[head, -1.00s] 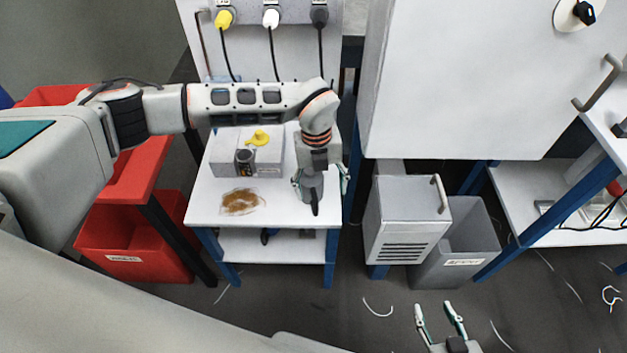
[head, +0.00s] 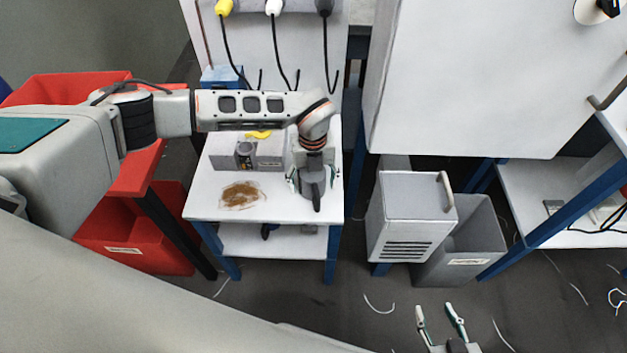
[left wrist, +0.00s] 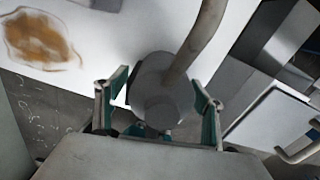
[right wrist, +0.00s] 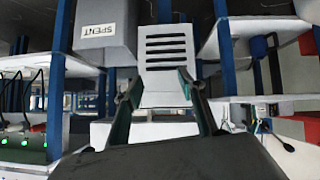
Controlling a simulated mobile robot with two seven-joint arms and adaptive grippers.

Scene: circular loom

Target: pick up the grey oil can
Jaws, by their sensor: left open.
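The grey oil can (head: 312,188) stands near the right edge of a small white table. In the left wrist view its round grey body (left wrist: 160,92) shows from above, with the long spout rising toward the upper right. My left gripper (head: 309,178) points down at the can. Its fingers are open, one on each side of the body, and I see no firm grip; part of the can is hidden by the gripper in the head view. My right gripper (head: 436,312) is open and empty, low over the floor and away from the table.
Red bins (head: 120,240) stand left. A grey cabinet (head: 410,215) and grey bin (head: 470,240) stand right of the table.

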